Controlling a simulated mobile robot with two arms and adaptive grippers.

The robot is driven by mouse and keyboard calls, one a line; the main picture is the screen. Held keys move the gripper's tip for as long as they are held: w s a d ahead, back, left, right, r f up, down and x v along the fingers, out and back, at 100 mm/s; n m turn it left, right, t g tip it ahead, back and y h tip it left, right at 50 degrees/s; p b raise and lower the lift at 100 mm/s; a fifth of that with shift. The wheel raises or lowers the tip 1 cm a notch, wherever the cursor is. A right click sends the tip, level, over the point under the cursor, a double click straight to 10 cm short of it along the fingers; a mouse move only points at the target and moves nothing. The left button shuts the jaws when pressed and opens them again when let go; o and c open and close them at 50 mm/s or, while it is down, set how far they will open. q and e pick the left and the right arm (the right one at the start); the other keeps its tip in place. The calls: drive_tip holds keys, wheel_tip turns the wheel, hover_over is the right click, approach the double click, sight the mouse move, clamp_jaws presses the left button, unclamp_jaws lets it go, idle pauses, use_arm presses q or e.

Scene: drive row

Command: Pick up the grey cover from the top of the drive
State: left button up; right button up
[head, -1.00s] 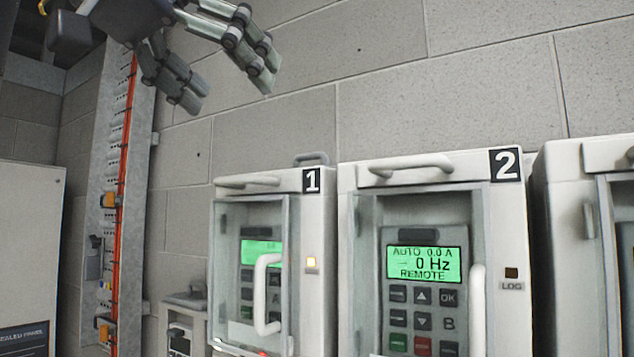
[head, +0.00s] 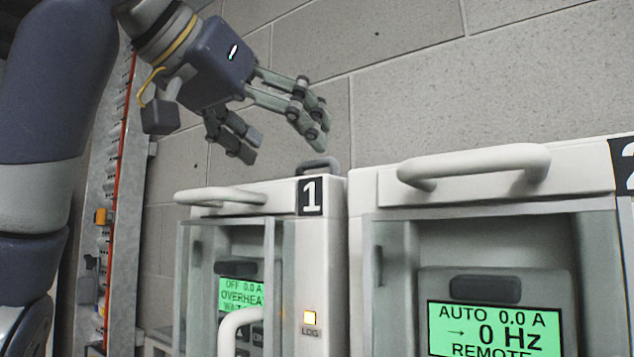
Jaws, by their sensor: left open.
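Drive 1 (head: 330,270) is a pale cabinet with a clear door and a black "1" label. On its top, towards the back, a dark grey handle (head: 318,166) shows; it seems to belong to the grey cover, whose body is hidden behind the drive's upper edge. My left gripper (head: 282,143) is open and empty. In the picture its fingers hang above drive 1, just up and left of the grey handle, apart from it. My right gripper is not in view.
A white handle (head: 222,196) sits at the top front of drive 1. Drive 2 (head: 590,195) stands close on the right, with its own white handle (head: 475,165). A block wall (head: 420,90) is behind. A metal strip with orange cable (head: 122,180) stands at left.

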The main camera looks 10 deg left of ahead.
sight(314, 165)
use_arm(q)
drive_tip(key=p+x, duration=0.2)
drive_tip(key=x, duration=0.2)
drive_tip(key=shift+d+p, duration=0.2)
drive_tip(key=shift+p, duration=0.15)
drive_tip(key=shift+w+d+f, duration=0.15)
drive_tip(key=shift+w, duration=0.15)
drive_tip(key=shift+w+d+f, duration=0.1)
drive_tip(key=shift+w+f, duration=0.05)
drive_tip(key=shift+w, duration=0.15)
drive_tip(key=c, duration=1.2)
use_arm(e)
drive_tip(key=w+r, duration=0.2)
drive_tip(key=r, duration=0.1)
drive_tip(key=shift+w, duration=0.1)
